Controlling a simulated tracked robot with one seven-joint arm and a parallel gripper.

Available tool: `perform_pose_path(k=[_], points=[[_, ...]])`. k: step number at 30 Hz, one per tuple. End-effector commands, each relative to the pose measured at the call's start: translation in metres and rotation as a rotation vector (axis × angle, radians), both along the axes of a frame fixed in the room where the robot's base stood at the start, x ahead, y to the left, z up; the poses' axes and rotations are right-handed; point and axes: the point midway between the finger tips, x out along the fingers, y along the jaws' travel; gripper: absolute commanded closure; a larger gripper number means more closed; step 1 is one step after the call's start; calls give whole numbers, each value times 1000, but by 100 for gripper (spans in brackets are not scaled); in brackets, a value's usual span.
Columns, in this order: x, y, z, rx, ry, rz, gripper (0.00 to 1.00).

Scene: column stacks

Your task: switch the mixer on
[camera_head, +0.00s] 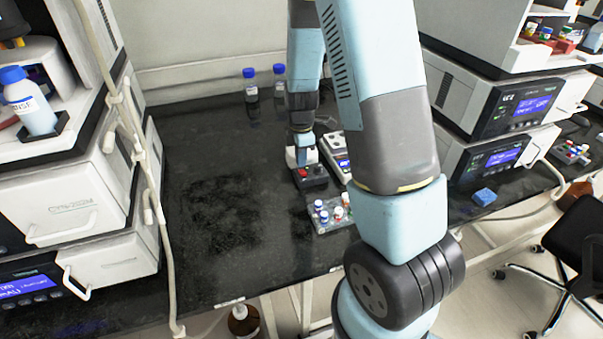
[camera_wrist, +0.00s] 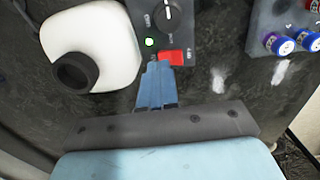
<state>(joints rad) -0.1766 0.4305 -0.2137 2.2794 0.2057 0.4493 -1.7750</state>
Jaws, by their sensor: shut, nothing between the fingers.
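The mixer has a dark grey control panel (camera_wrist: 188,14) at the top of the wrist view, with a black dial, a light showing green and a red rocker switch (camera_wrist: 171,57). Beside the panel is a rounded white body (camera_wrist: 115,40) with a black cup; I cannot tell whether it is part of the mixer. In the head view the dark panel (camera_head: 314,182) sits on the bench below my arm. My gripper (camera_wrist: 159,66) is shut and empty, its tips at the left edge of the red switch. The tips hide part of it, and I cannot tell whether they touch.
A rack (camera_head: 328,227) of capped vials stands just in front of the mixer. A white device (camera_head: 341,170) is close on the right. Two blue-capped bottles (camera_head: 250,86) stand at the back. The black bench (camera_head: 215,190) is clear to the left.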

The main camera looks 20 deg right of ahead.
Motion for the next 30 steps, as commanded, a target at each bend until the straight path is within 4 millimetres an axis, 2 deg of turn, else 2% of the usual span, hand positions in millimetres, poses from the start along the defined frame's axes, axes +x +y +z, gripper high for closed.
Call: perform_pose_path(k=[15, 30], points=[[0, 0, 31, 0, -1, 0, 100], [0, 0, 33, 0, -1, -1, 100]])
